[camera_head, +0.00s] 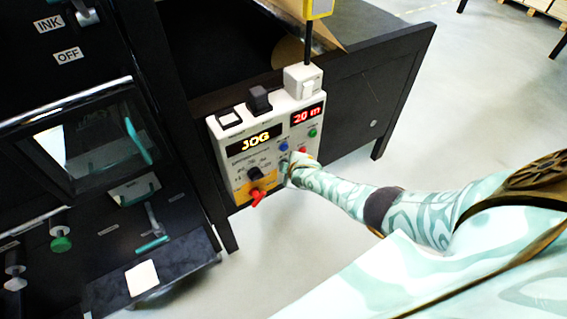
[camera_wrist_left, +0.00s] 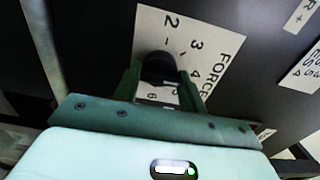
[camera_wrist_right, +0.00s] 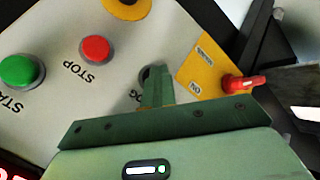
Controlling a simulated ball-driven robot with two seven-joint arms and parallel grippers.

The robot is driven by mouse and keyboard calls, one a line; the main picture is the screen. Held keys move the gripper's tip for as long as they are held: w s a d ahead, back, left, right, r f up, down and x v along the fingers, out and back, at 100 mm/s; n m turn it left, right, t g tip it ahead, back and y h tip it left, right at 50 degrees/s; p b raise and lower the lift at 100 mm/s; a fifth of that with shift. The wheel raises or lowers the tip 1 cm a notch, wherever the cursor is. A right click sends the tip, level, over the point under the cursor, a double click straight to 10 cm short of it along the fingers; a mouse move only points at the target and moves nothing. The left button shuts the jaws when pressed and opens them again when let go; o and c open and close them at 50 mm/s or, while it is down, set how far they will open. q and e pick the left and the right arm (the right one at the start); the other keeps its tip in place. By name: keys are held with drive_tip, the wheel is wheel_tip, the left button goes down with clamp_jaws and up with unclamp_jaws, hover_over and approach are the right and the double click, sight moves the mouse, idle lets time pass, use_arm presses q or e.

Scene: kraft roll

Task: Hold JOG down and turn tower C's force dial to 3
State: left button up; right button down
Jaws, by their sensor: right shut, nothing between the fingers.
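In the left wrist view the black force dial (camera_wrist_left: 158,66) sits on a white FORCE plate (camera_wrist_left: 222,40) with numbers, 2, 3 and 4 among them. My left gripper (camera_wrist_left: 160,76) has one finger on each side of the dial, seemingly touching it. The dial's pointer is hard to make out. In the right wrist view the closed fingertips of my right gripper (camera_wrist_right: 153,74) are at the JOG button (camera_wrist_right: 146,76), which they mostly hide. In the head view my right gripper (camera_head: 290,166) is against the control box (camera_head: 221,131), whose display (camera_head: 255,140) reads JOG.
A red STOP button (camera_wrist_right: 95,49), a green button (camera_wrist_right: 20,71) and a red switch lever (camera_wrist_right: 243,82) stand close to my right gripper. The black press (camera_head: 95,170) with levers is at the left in the head view. Open floor (camera_head: 440,130) lies to the right.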

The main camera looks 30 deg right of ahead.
use_arm(q)
drive_tip(key=n, duration=0.8)
drive_tip(key=shift+n, duration=0.4)
drive_tip(key=o, duration=0.6)
use_arm(e)
drive_tip(key=shift+r, duration=0.1)
use_arm(q)
drive_tip(key=s, duration=0.7)
drive_tip(key=shift+r, duration=0.1)
drive_tip(key=shift+s+r+p, duration=0.1)
drive_tip(key=shift+r+p, duration=0.45)
use_arm(e)
drive_tip(key=shift+s, duration=0.85)
